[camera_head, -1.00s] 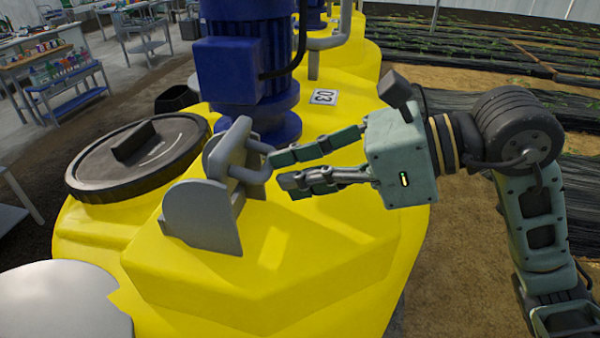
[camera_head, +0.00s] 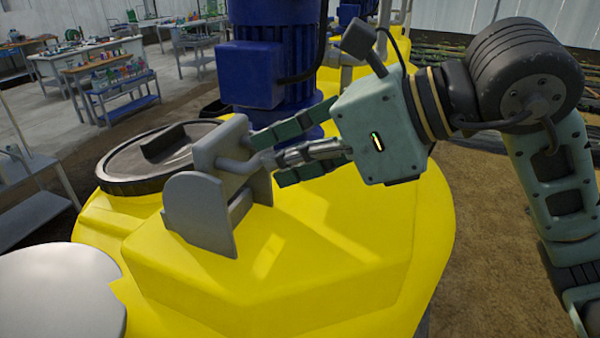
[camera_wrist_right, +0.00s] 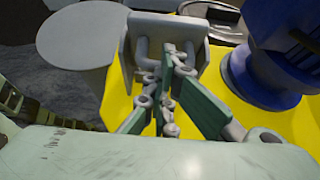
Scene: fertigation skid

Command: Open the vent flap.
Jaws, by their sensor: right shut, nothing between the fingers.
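The vent flap (camera_head: 217,144) is a grey plate with a bar handle (camera_head: 237,166), held between grey side brackets (camera_head: 200,213) on the yellow tank. It stands tilted up; how far it is open I cannot tell. In the right wrist view the flap (camera_wrist_right: 188,32) and its U-shaped handle (camera_wrist_right: 141,52) are straight ahead. My right gripper (camera_head: 268,160) reaches in from the right, shut and empty, with its fingertips close beside the handle. Fingers overlap the handle in the wrist view, so I cannot tell whether they touch. My left gripper is not in view.
A blue motor (camera_head: 258,72) stands just behind the gripper. A black round lid (camera_head: 150,158) lies left of the flap on the yellow tank (camera_head: 300,285). A pale disc (camera_head: 55,290) is at the front left. Workbenches (camera_head: 105,75) stand farther back.

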